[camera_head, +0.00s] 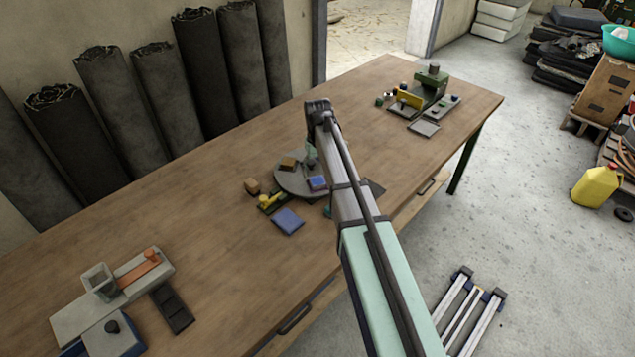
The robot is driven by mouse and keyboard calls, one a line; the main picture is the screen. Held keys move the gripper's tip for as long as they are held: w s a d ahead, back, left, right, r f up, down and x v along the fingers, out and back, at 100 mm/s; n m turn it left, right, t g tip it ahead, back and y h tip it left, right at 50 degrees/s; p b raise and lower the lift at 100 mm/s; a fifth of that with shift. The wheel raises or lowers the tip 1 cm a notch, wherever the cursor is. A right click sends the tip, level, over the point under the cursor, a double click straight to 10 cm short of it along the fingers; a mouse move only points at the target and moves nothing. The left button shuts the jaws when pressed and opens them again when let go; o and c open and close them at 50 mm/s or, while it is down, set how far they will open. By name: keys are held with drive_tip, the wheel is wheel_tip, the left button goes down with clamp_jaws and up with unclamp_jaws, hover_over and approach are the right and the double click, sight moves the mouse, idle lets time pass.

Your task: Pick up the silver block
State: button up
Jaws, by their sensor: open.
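My arm (345,180) reaches in from the lower right, bends at a dark joint above the table and drops down behind itself. My gripper (311,166) is small and partly hidden; it is open, over a round grey disc (285,184) on the table. A brown block (288,163) and a blue block (317,183) lie on the disc, on either side of the gripper. I cannot clearly make out a silver block; the arm covers part of the disc area.
Beside the disc are a tan block (252,186), a yellow-green piece (269,202) and a blue square (288,222). A fixture (428,92) stands at the far end, another (113,297) at near left. Dark rolls (110,95) line the wall. Bare wood lies between.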

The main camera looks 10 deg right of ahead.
sight(318, 180)
drive_tip(key=shift+f+p, duration=0.8)
drive_tip(key=shift+f, duration=1.55)
clamp_jaws()
